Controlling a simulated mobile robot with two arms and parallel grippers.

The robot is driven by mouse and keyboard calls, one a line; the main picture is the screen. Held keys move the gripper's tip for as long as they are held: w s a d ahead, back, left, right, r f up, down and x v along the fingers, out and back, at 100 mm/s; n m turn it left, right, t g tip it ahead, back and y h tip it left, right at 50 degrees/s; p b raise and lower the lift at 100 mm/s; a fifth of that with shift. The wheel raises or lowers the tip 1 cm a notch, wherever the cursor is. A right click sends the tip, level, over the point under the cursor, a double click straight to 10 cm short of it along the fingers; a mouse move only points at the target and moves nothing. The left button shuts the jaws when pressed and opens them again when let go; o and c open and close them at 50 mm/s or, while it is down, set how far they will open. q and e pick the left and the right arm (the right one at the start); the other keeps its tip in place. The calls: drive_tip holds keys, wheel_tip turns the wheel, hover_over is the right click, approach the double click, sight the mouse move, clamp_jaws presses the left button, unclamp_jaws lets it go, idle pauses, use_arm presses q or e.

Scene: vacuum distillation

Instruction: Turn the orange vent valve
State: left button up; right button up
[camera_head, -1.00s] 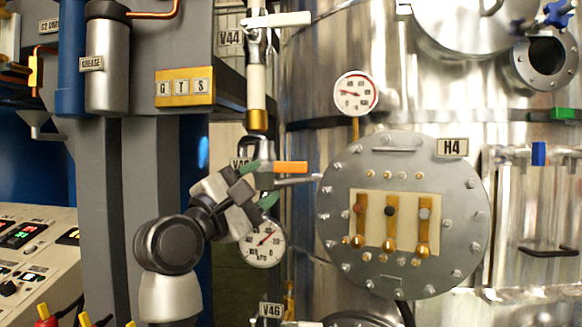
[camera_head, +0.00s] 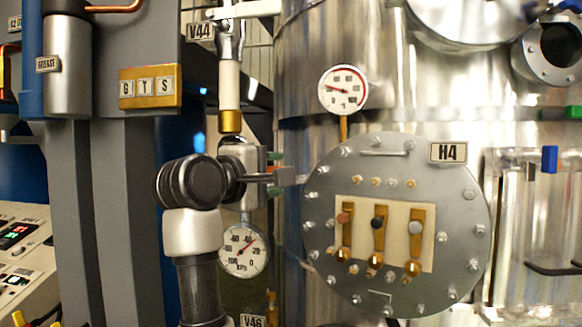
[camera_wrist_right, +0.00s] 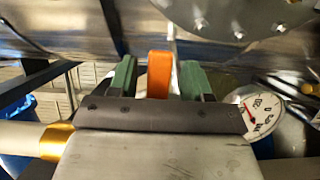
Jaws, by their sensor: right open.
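The orange vent valve handle (camera_wrist_right: 158,75) stands between the two green fingers of my right gripper in the right wrist view. A gap shows on each side of it, so the fingers are open around it and do not visibly press on it. In the head view my right gripper (camera_head: 274,172) is level and points right, below the white and gold pipe (camera_head: 230,95). There the gripper and wrist hide most of the valve. My left gripper is out of view.
A pressure gauge (camera_head: 244,250) hangs just below the gripper. The steel tank with the round H4 flange (camera_head: 400,290) is close on the right. A grey column (camera_head: 125,220) stands on the left, with a control panel (camera_head: 22,245) beyond it.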

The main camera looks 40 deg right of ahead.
drive_tip(key=shift+w+d, duration=0.1)
drive_tip(key=shift+d, duration=0.05)
drive_tip(key=shift+c, duration=0.3)
clamp_jaws()
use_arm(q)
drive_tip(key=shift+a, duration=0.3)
